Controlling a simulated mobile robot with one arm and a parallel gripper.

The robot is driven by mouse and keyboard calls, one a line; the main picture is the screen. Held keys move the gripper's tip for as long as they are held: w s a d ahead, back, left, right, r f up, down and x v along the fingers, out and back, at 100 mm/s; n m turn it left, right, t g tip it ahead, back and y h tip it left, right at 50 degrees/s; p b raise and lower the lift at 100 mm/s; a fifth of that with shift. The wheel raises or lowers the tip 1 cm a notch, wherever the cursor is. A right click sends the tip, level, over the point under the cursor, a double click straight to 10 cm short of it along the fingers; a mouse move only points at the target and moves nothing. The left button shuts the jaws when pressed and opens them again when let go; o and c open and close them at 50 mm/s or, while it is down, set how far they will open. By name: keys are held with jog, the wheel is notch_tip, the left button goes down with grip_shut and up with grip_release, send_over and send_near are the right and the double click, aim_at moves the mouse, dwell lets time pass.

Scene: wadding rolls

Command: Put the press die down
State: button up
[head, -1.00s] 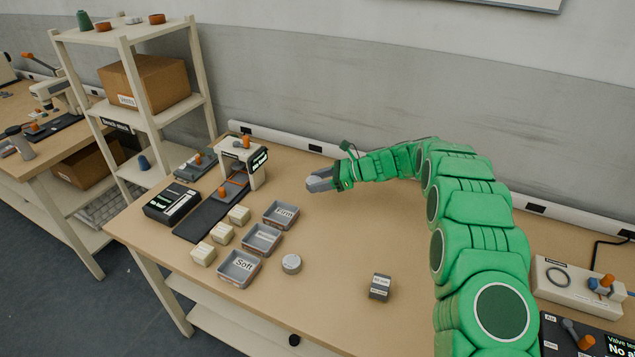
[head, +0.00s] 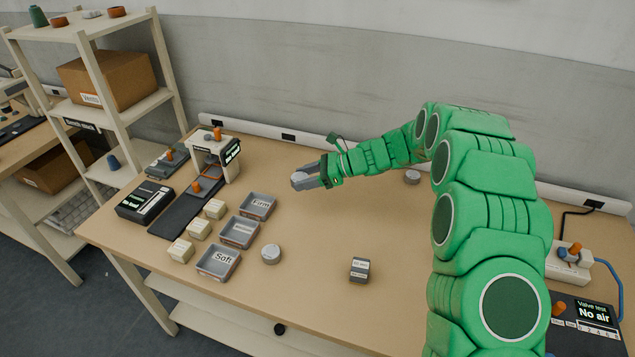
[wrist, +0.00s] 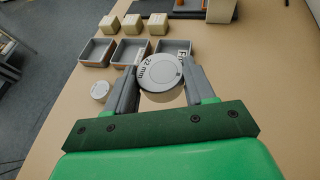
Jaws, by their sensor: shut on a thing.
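The press die (wrist: 160,73) is a round grey disc marked "22 mm". In the wrist view it sits between the two grey fingers of my gripper (wrist: 160,80), which is shut on it. In the head view my gripper (head: 306,178) holds the die (head: 299,180) over the bench, to the right of and behind the tray marked Firm (head: 258,206). Bare bench shows beneath the die in the wrist view. I cannot tell the exact height of the die above the bench.
A press (head: 215,157) stands at the back left. Three grey trays and several pale blocks (head: 180,250) lie left of my gripper. A small grey block (head: 359,270) lies at front; mid-bench is clear.

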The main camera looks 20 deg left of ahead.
jog(key=w+d+m+t, duration=0.2)
jog(key=d+m+t, duration=0.15)
jog(key=d, duration=0.95)
send_over(345, 192)
jog(key=s, duration=0.1)
jog(key=shift+t+y, duration=0.3)
jog(key=shift+t, duration=0.05)
jog(key=f, duration=0.8)
jog(key=shift+s+d, duration=0.15)
jog(key=shift+d, duration=0.15)
jog(key=shift+w+a+f, duration=0.3)
jog(key=shift+w+f, duration=0.35)
jog(key=shift+f, duration=1.6)
jog(key=shift+f, duration=0.15)
jog(key=o, duration=1.3)
